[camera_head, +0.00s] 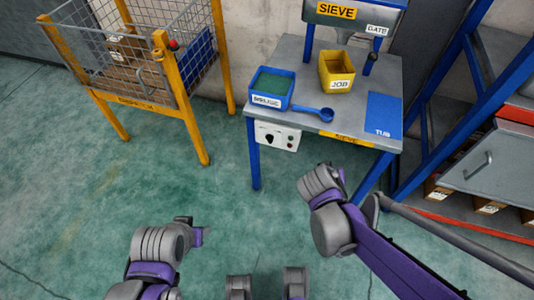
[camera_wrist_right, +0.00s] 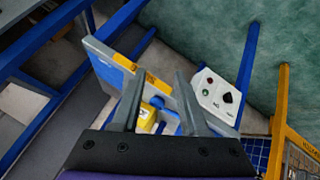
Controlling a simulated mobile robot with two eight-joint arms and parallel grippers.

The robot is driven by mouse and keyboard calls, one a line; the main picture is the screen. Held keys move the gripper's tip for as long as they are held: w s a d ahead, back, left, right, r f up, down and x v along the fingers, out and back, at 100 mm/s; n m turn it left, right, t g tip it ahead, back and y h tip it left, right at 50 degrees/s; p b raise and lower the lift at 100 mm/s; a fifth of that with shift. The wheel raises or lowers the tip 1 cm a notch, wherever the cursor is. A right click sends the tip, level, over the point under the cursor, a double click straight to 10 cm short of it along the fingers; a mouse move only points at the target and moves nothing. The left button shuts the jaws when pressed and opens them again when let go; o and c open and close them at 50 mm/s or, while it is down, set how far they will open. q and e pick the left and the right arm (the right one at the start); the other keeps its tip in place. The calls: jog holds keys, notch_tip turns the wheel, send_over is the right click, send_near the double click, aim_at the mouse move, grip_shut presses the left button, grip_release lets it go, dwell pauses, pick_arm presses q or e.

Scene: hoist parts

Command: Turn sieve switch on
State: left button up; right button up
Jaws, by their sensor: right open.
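The sieve switch is a black knob (camera_head: 269,138) on a white control box (camera_head: 290,138) hung under the front left edge of the sieve table (camera_head: 312,117). In the right wrist view the knob (camera_wrist_right: 228,97) and the box (camera_wrist_right: 213,108) lie right of the fingers, with a small red and a small green spot on the box. The knob's setting is too small to read. My right gripper (camera_wrist_right: 158,80) is open and empty, apart from the box.
On the table stand a blue bin (camera_head: 270,87) of green material, a yellow JOB tub (camera_head: 337,70), a blue scoop (camera_head: 322,114) and a blue TUB pad (camera_head: 383,115). A yellow mesh cage (camera_head: 185,80) stands left, a blue rack (camera_head: 440,95) right. The floor before the box is clear.

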jog(key=w+a+f+t+h+b, duration=0.1)
jog(key=w+a+f+t, duration=0.2)
jog(key=w, duration=0.4)
jog(key=n+t+b, duration=0.3)
jog(key=t+b, duration=0.2)
jog(key=t, duration=0.2)
send_near(268, 141)
jog(key=b+x, duration=0.1)
jog(key=x, duration=0.7)
jog(key=shift+w+f, duration=0.2)
pick_arm(q)
notch_tip(268, 141, down, 9)
jog(key=shift+w, duration=0.45)
pick_arm(e)
grip_shut()
